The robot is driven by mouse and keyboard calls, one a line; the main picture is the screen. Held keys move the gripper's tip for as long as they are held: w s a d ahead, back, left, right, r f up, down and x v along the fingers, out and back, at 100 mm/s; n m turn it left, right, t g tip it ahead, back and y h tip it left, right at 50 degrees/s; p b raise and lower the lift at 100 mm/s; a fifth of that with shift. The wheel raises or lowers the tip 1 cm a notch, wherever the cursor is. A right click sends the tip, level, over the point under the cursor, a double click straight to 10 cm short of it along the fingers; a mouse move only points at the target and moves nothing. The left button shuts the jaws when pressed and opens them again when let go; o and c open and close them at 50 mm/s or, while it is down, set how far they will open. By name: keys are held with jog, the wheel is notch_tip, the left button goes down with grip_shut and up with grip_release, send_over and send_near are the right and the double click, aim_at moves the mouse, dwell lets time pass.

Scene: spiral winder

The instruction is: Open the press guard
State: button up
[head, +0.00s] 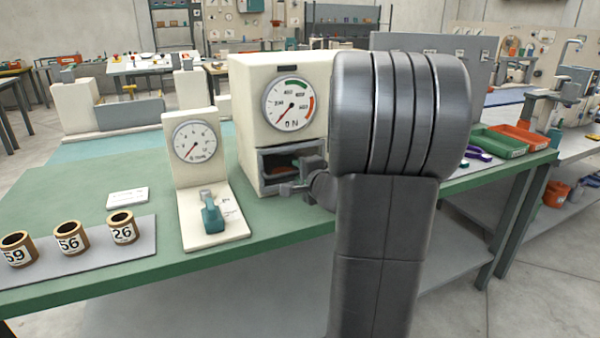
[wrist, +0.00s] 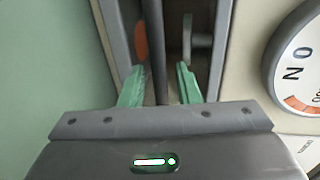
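The press (head: 250,110) is a cream box with a round gauge, on the green bench. Low in its front is a dark opening with a grey guard frame (head: 290,151). My gripper (wrist: 160,68) is at this opening, with its green fingers apart. In the wrist view a dark guard bar (wrist: 154,40) runs between the fingers, with gaps seeming to show on both sides. I cannot tell whether either finger touches it. Behind the bar are an orange-red part (wrist: 141,40) and a metal part (wrist: 187,38). My arm hides the right side of the press in the head view.
A cream stand with a gauge (head: 195,141) and a teal-handled lever (head: 211,215) is left of the press. Several numbered brown cups (head: 69,238) stand on a grey mat at the front left. Green and orange trays (head: 518,138) lie at the right.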

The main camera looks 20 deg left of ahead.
jog(key=shift+w+a, duration=0.1)
jog(key=shift+w, duration=0.05)
jog(key=shift+c, duration=0.4)
grip_shut()
jog(key=f+b+v, duration=0.1)
jog(key=b+v, duration=0.1)
jog(key=v, duration=0.5)
jog(key=f+b+v, duration=0.2)
jog(key=b+v, duration=0.1)
jog(key=v, duration=0.5)
jog(key=shift+s+d, duration=0.3)
jog(key=shift+s, duration=0.1)
